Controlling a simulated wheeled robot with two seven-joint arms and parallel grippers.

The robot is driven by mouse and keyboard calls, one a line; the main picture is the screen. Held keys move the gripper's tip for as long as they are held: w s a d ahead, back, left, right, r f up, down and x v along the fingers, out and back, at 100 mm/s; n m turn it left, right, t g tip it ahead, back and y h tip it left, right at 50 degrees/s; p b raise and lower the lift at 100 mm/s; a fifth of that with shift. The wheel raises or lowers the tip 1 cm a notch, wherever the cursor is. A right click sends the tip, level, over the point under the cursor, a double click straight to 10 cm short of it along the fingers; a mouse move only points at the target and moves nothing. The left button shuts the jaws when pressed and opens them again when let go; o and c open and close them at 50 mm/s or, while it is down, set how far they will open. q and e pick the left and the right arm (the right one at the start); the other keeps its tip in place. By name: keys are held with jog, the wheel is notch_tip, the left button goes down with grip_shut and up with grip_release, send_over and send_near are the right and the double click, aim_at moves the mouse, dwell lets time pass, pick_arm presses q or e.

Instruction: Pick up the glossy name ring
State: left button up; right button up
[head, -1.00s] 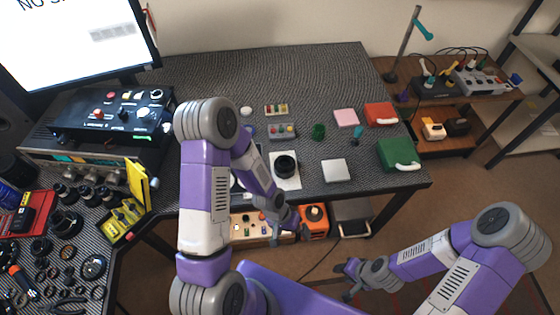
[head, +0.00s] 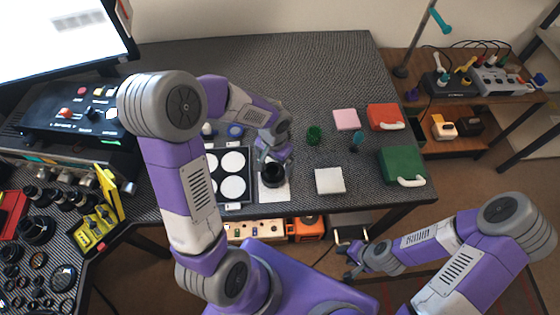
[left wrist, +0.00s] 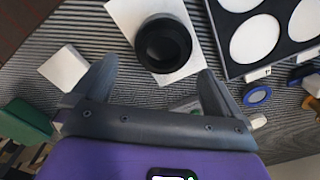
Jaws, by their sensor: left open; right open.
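A black round lens (head: 272,175) stands on a white sheet (head: 268,209) near the table's front edge. In the left wrist view the lens (left wrist: 163,44) shows as a dark ring with a deep black opening. I cannot make out the name ring as a separate part from the lens. My left gripper (head: 268,158) is open and empty, just behind and above the lens in the head view. In the left wrist view the lens lies beyond and between its two fingers (left wrist: 157,75). My right gripper (head: 350,270) is open and empty, low in front of the table.
A black tray with white round pads (head: 247,157) lies just left of the sheet. The table's back is clear.

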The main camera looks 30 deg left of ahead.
aim_at(273, 173)
pick_arm(q)
notch_tip(273, 173, down, 2)
jog(key=shift+b, duration=0.35)
jog(key=shift+s+a+f, duration=0.1)
jog(key=shift+s+f, duration=0.25)
jog(key=shift+f, duration=0.3)
notch_tip(273, 173, down, 4)
jog(key=shift+a+f+b, duration=0.1)
jog(key=shift+b, duration=1)
jog(key=c, duration=0.8)
